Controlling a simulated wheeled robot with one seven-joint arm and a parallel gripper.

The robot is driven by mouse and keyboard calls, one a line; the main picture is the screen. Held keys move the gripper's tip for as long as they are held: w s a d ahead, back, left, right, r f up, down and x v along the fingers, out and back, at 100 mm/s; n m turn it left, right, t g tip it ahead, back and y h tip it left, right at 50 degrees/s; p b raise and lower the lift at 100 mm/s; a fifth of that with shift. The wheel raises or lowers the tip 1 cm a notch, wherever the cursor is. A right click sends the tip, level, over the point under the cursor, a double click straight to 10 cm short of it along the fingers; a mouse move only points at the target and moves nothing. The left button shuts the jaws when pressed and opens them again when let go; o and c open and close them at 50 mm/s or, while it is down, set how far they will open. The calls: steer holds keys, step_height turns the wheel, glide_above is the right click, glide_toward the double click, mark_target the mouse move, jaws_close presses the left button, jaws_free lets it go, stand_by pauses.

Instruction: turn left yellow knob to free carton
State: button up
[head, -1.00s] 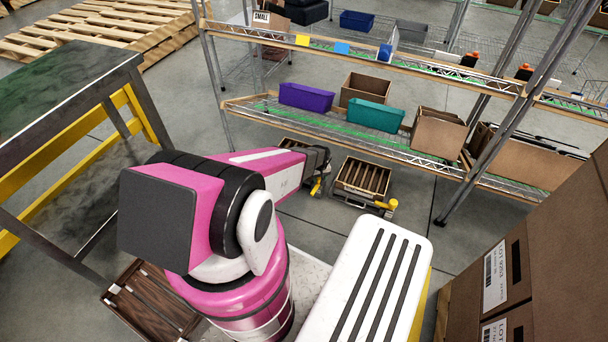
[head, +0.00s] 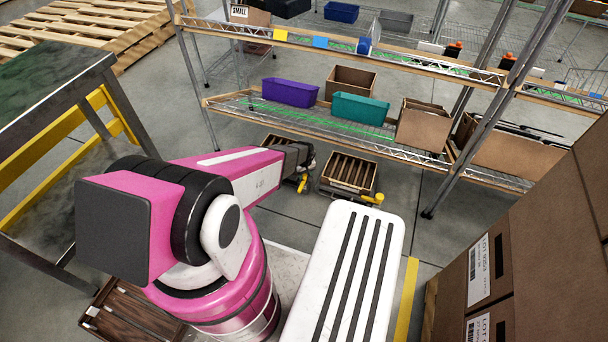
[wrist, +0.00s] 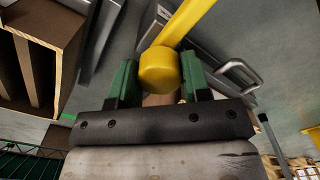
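The left yellow knob (wrist: 160,70) is a rounded yellow end on a yellow bar. In the wrist view it sits between the green fingers of my gripper (wrist: 161,80), close to both; I cannot tell whether they press on it. In the head view my gripper (head: 304,160) hangs just above the left knob (head: 303,184), at the tilted left carton (head: 275,147), which my arm partly hides. A second open carton with dark slats (head: 350,172) stands to its right, with its own yellow knob (head: 373,198). In the wrist view a carton (wrist: 42,50) shows at the upper left.
A wire shelf (head: 310,118) with purple, teal and brown bins stands above and behind the cartons. Stacked brown boxes (head: 545,240) rise at the right. A green-topped table (head: 45,85) stands at the left.

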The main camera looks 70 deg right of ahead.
steer(key=o, duration=0.4)
steer(key=shift+o, duration=0.2)
step_height(320, 180, up, 11)
stand_by(0.3)
steer(key=shift+f, duration=0.1)
stand_by(0.3)
